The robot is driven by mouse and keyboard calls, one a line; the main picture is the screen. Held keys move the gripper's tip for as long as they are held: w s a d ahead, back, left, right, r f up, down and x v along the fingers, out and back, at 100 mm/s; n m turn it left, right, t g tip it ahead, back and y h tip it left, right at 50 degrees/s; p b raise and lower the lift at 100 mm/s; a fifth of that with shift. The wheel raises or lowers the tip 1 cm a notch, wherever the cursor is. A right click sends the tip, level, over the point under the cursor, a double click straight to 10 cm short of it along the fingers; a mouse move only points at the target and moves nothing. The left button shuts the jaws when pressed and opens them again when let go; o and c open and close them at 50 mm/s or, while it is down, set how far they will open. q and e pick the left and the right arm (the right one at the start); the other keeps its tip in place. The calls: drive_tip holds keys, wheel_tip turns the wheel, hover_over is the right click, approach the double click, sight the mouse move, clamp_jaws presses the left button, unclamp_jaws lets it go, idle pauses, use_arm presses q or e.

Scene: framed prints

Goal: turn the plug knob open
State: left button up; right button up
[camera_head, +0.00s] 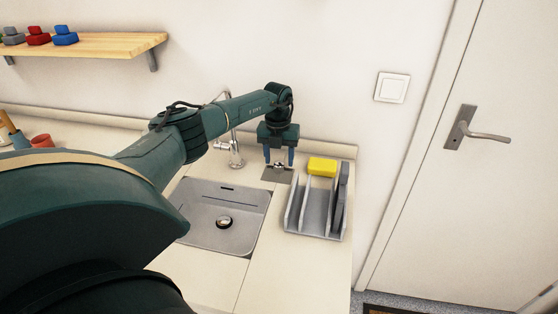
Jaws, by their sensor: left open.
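The plug knob (279,165) is a small metal knob on a grey plate (276,175) set in the counter, right of the tap (235,155). My left gripper (279,160) points down over it, with its two blue-grey fingers apart, one on each side of the knob. I cannot tell whether the fingers touch it. The metal sink (205,205) lies in front and to the left, with a round drain plug (223,222) in its floor. My right gripper is not in view.
A grey rack (308,235) stands on the counter right of the sink, close to the knob, with a yellow sponge (321,167) at its back. A wooden shelf (100,45) with coloured pieces hangs at upper left. A door (500,200) is at right.

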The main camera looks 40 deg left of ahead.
sight(278, 163)
use_arm(q)
wheel_tip(278, 163, up, 12)
drive_tip(key=b, duration=0.1)
drive_tip(key=shift+a+f, duration=0.15)
drive_tip(key=shift+f, duration=0.05)
drive_tip(key=shift+s+f, duration=0.1)
drive_tip(key=shift+s, duration=0.05)
idle(0.4)
